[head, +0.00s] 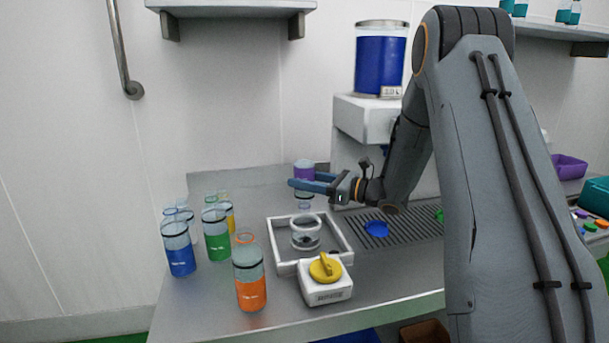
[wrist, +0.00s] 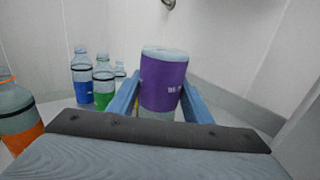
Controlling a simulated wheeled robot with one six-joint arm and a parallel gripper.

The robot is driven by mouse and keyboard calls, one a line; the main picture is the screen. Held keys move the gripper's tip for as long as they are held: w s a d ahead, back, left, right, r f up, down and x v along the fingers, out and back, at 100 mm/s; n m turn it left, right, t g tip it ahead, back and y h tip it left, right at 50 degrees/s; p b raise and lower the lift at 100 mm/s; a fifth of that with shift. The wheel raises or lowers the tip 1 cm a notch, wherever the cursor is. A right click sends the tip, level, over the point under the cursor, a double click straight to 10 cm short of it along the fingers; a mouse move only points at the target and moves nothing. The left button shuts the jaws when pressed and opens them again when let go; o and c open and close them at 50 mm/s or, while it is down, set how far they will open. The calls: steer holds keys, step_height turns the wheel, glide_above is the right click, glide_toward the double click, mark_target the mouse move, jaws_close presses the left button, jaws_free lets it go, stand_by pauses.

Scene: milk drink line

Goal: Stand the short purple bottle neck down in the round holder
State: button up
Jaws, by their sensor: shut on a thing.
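My gripper (head: 314,184) is shut on the short purple bottle (head: 304,170). In the head view the bottle is upside down, with its purple part up and its clear neck pointing down. It hangs above the round holder (head: 305,238), a clear ring inside a white square frame (head: 284,268) on the steel counter. A gap shows between the neck and the holder. In the wrist view the purple bottle (wrist: 162,82) sits between the two blue fingers (wrist: 160,100), its flat base up. Its neck is hidden there behind my gripper.
An orange bottle (head: 250,280) and a white box with a yellow knob (head: 325,275) stand in front of the frame. Green (head: 216,238) and blue (head: 180,250) bottles stand to the left. A drain grate (head: 410,228) with a blue piece (head: 376,229) lies to the right.

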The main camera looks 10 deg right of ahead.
mark_target(306, 212)
step_height(306, 212, down, 2)
steer(key=shift+f, duration=0.2)
steer(key=shift+b, duration=0.3)
steer(key=shift+s+d+b, duration=0.1)
steer(key=shift+d+b, duration=0.05)
steer(key=shift+b, duration=0.6)
steer(key=shift+f, duration=0.1)
steer(key=shift+f+b, duration=2)
steer(key=shift+b, duration=0.05)
steer(key=shift+b, duration=0.5)
steer(key=shift+f+b, duration=1.95)
steer(key=shift+f, duration=0.15)
